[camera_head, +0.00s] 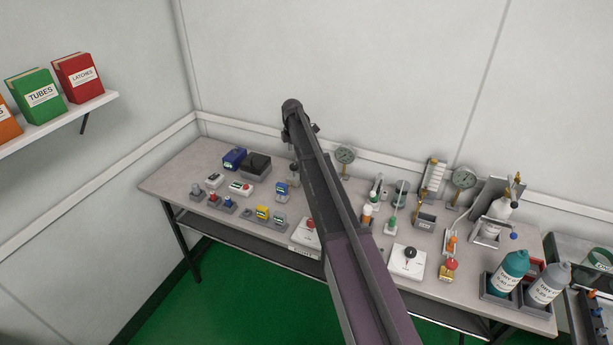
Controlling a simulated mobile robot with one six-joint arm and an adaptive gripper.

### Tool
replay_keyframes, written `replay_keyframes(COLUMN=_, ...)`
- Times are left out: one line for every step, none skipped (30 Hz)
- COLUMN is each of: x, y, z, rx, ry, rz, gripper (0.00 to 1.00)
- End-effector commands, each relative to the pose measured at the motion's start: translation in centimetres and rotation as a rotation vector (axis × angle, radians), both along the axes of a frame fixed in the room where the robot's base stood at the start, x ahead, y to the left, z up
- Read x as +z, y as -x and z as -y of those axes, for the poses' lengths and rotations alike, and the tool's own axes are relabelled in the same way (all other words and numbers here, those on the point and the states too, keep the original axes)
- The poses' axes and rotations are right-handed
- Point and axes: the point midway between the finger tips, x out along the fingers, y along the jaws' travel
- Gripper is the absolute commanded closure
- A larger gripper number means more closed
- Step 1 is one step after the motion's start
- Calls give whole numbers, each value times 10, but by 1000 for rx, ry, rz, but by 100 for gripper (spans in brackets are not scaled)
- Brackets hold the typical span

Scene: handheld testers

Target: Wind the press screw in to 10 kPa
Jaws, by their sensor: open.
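My arm reaches up across the middle of the head view, and its far end is over the back of the bench. My gripper cannot be made out; the arm hides what lies behind it. A round dial gauge (345,155) stands at the back, just right of the arm. A second, larger dial gauge (464,178) stands further right. Right of it, a stand with a brass-topped fitting and white bottle (497,209) has a blue knob (514,236) low on its right. I cannot tell which part is the press screw, and the dial readings are too small to read.
The grey bench (172,179) holds several small testers on the left and a white box with a black knob (407,261) in front. Teal (509,274) and grey (547,285) bottles stand at the right front. A wall shelf (62,122) with binders is at left.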

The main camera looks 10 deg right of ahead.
Motion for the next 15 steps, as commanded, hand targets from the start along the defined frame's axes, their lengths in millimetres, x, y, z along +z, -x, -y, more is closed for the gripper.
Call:
replay_keyframes(x=9, y=0, z=0, rx=0, ry=0, rz=0, gripper=13)
replay_keyframes(x=11, y=0, z=0, rx=0, ry=0, rz=0, gripper=13)
replay_keyframes(x=14, y=0, z=0, rx=0, ry=0, rz=0, gripper=13)
replay_keyframes(x=17, y=0, z=0, rx=0, ry=0, rz=0, gripper=13)
replay_keyframes(x=19, y=0, z=0, rx=0, ry=0, rz=0, gripper=13)
replay_keyframes(x=22, y=0, z=0, rx=0, ry=0, rz=0, gripper=13)
replay_keyframes(x=25, y=0, z=0, rx=0, ry=0, rz=0, gripper=13)
replay_keyframes(x=27, y=0, z=0, rx=0, ry=0, rz=0, gripper=13)
replay_keyframes(x=31, y=0, z=0, rx=0, ry=0, rz=0, gripper=13)
replay_keyframes(x=33, y=0, z=0, rx=0, ry=0, rz=0, gripper=13)
replay_keyframes(x=36, y=0, z=0, rx=0, ry=0, rz=0, gripper=13)
replay_keyframes(x=39, y=0, z=0, rx=0, ry=0, rz=0, gripper=13)
replay_keyframes(x=41, y=0, z=0, rx=0, ry=0, rz=0, gripper=13)
replay_keyframes(x=44, y=0, z=0, rx=0, ry=0, rz=0, gripper=13)
replay_keyframes(x=47, y=0, z=0, rx=0, ry=0, rz=0, gripper=13)
